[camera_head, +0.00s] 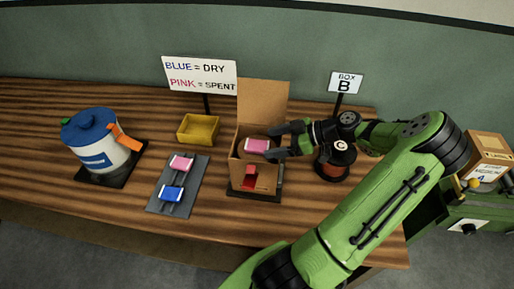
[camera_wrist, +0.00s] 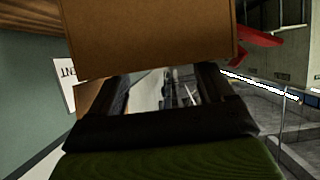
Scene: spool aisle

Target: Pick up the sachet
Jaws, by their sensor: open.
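A pink sachet (camera_head: 257,145) shows at the mouth of the open cardboard box (camera_head: 241,176). My gripper (camera_head: 276,142) is open at the box's right side, its fingers pointing left at the sachet's right end. I cannot tell whether the fingers touch the sachet. Another pink sachet (camera_head: 181,163) and a blue sachet (camera_head: 172,193) lie on a grey mat (camera_head: 159,207) left of the box. In the wrist view my open jaws (camera_wrist: 168,88) show below a brown cardboard surface (camera_wrist: 150,35); no sachet can be made out clearly there.
The box's back flap (camera_head: 262,102) stands upright. A red piece (camera_head: 249,182) shows at the box front.

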